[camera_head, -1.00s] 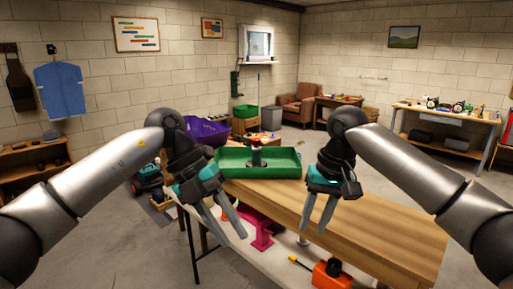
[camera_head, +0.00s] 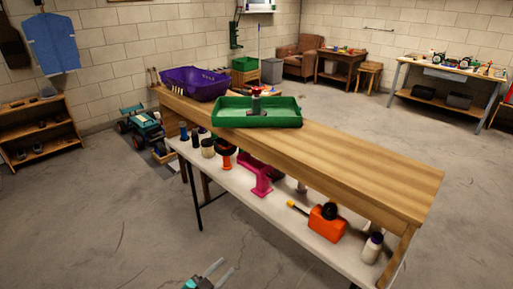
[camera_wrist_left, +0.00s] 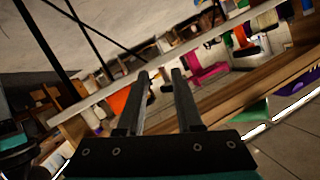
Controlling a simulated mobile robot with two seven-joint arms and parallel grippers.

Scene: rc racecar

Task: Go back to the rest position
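My left gripper (camera_head: 222,270) shows only at the bottom edge of the head view, low in front of the bench and apart from everything. In the left wrist view its two dark fingers (camera_wrist_left: 160,85) stand apart with nothing between them. My right gripper is out of both views. On the wooden bench top (camera_head: 350,160) a green tray (camera_head: 285,119) holds a small device with a red top (camera_head: 256,95). A purple basket (camera_head: 195,85) stands at the bench's far left end.
The floor (camera_head: 90,220) at left is clear.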

